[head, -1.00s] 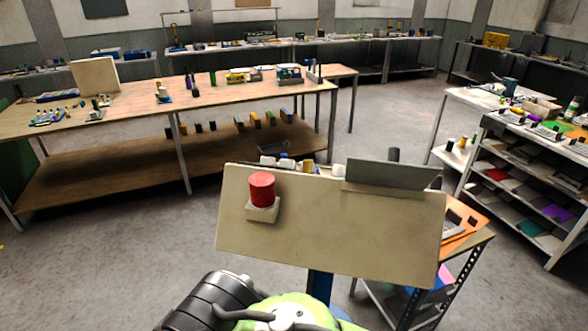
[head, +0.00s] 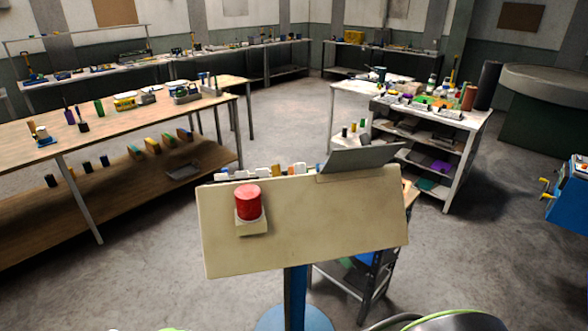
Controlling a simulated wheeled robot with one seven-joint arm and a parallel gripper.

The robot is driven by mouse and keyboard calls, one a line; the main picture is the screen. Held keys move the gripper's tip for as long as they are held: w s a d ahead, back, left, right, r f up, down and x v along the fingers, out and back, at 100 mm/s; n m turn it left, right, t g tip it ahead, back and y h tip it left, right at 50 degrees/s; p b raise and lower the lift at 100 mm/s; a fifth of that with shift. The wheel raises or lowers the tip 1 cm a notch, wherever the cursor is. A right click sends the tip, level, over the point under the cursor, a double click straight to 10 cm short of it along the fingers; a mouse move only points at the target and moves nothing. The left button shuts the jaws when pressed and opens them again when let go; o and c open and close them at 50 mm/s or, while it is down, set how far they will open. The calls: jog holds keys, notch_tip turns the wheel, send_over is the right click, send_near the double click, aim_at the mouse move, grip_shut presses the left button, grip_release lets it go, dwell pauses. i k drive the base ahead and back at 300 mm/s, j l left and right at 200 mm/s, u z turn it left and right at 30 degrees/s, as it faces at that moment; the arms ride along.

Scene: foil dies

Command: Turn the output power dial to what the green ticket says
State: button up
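I cannot make out an output power dial or a green ticket with writing in the head view. A blue machine (head: 569,201) with a pale top and yellow handles stands at the right edge, partly cut off. No dial on it can be told at this size. My gripper is not in view. Only green and pale parts of my own body show along the bottom edge.
Close ahead, a tilted beige panel (head: 325,222) on a blue post carries a red cylinder (head: 249,203) and a grey plate (head: 359,158). A wooden bench (head: 130,122) stands left, a loaded white shelf unit (head: 455,122) right. Floor (head: 470,265) at right is clear.

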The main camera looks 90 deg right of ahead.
aim_at(292, 168)
jog(key=i+l+z, duration=0.15)
jog(key=i+z, duration=0.5)
jog(key=z, duration=0.15)
jog(key=i+z, duration=0.35)
jog(key=i+l+z, duration=0.15)
jog(key=i+z, duration=0.9)
jog(key=z, duration=0.15)
jog(key=i+j+z, duration=0.25)
jog(key=z, duration=0.15)
jog(key=i+l+z, duration=0.15)
jog(key=i+z, duration=0.65)
jog(key=i, duration=0.25)
